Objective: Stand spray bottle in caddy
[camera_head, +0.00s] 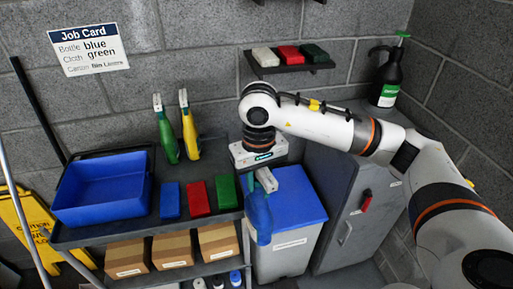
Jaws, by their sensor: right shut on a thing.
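My right gripper (263,172) is shut on the head of a blue spray bottle (258,217). The bottle hangs roughly upright below it, in front of the blue-lidded bin and just past the cart's right edge. A blue open caddy (100,212) stands on the left of the cart's top shelf, and its visible floor looks empty. A green spray bottle (166,136) and a yellow spray bottle (189,134) stand at the back of the cart. My left gripper is not in view.
Blue (169,200), red (198,199) and green (226,192) cloths lie between caddy and bottle. Cartons (172,250) sit on the shelf below. A job card (88,50) reads bottle blue, cloth green. A blue-lidded bin (297,204) and grey cabinet (352,205) stand right of the cart.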

